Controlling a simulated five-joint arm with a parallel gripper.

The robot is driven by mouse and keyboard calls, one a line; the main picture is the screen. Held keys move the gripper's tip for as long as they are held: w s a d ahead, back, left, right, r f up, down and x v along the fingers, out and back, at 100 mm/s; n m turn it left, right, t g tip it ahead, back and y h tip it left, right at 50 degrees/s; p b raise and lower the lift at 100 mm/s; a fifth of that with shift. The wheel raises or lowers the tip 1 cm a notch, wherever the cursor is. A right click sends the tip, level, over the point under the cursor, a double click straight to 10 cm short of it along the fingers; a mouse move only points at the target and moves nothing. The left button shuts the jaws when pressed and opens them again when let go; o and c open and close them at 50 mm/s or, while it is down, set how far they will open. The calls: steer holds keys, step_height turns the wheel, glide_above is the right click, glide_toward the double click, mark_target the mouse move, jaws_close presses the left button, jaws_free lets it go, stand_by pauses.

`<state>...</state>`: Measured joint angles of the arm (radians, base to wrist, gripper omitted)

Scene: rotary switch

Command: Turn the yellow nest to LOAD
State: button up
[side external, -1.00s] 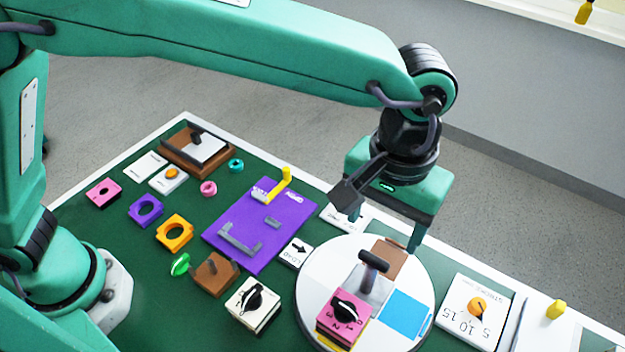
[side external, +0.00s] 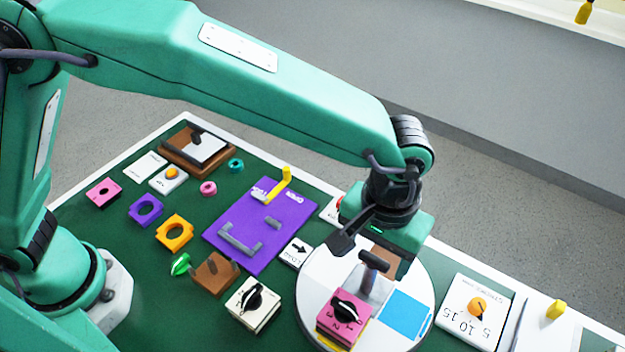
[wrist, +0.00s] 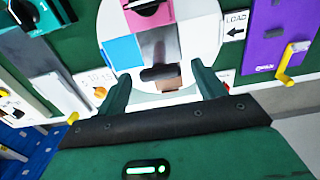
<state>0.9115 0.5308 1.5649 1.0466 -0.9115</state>
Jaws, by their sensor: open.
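The round white turntable (side external: 315,285) has coloured patches. A yellow nest (side external: 329,342) shows only as a thin edge under a pink block with a black dial (side external: 343,318), at the turntable's near-left edge. The LOAD card (side external: 296,252) with an arrow lies beside the turntable's left side; it also shows in the wrist view (wrist: 235,24). A dark bar handle (side external: 374,260) stands on a grey post near the middle. My gripper (wrist: 162,78) is open, its fingers apart on either side of the handle (wrist: 160,73) in the wrist view. I cannot tell whether they touch it.
A blue patch (side external: 405,313) lies right of the post, and a brown patch (side external: 386,262) lies behind it. A white card with an orange knob (side external: 472,315) is to the right. A purple panel (side external: 255,215) and a cream dial block (side external: 253,305) are to the left.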

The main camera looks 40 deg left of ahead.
steer(key=c, duration=1.4)
steer(key=shift+m, duration=0.6)
steer(key=shift+r+m, duration=0.1)
steer(key=shift+m, duration=8.4)
